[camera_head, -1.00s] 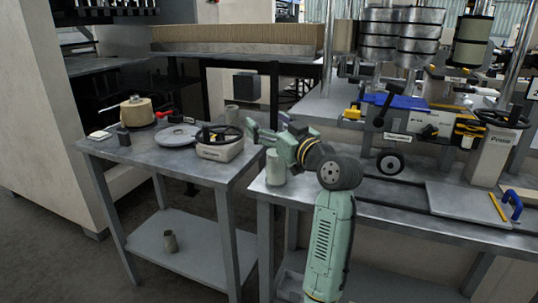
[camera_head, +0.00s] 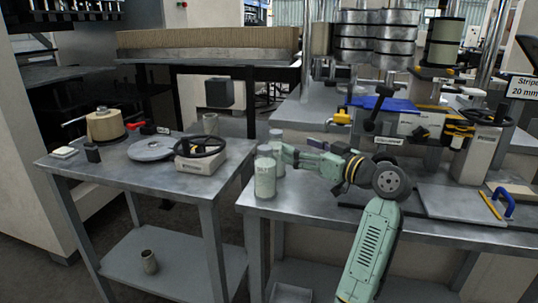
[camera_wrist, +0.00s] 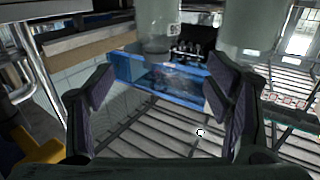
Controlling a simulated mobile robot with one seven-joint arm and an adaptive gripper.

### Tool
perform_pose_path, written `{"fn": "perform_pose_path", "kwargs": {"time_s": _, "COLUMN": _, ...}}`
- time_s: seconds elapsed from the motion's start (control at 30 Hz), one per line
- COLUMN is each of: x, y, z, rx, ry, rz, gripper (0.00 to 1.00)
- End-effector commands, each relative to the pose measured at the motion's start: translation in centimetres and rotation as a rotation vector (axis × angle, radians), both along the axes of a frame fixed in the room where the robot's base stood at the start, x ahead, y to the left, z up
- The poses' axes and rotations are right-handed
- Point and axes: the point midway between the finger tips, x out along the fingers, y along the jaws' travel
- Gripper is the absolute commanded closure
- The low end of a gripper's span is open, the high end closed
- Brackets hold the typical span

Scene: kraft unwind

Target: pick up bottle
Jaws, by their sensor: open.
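Two grey-green, bottle-like cylinders stand upright at the left end of the right-hand workbench in the head view: a front one (camera_head: 265,178) and one just behind it (camera_head: 276,140). My gripper (camera_head: 283,153) is close to their right side; whether it touches either is unclear. In the wrist view my gripper (camera_wrist: 165,112) has its two dark fingers wide apart with nothing between them. Two translucent cylinders show beyond the fingers, one at top centre (camera_wrist: 158,28) and one at upper right (camera_wrist: 241,30); their tops are cut off.
The workbench (camera_head: 320,200) has bare metal in front of my gripper. A grey plate (camera_head: 455,201) with a blue handle lies to the right. A cart (camera_head: 120,180) at left bears a black handwheel (camera_head: 201,146), a disc and a tan roll. Small cups stand on and below it.

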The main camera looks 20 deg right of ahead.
Motion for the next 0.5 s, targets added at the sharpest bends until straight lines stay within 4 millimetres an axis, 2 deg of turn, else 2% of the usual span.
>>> {"fn": "perform_pose_path", "kwargs": {"time_s": 0.2, "x": 3.2, "y": 1.6, "z": 0.2, "rx": 0.0, "ry": 0.001, "rz": 0.003, "gripper": 0.28}}
{"fn": "perform_pose_path", "kwargs": {"time_s": 0.5, "x": 5.9, "y": 2.5, "z": 0.2, "rx": 0.0, "ry": 0.002, "rz": 0.001, "gripper": 0.28}}
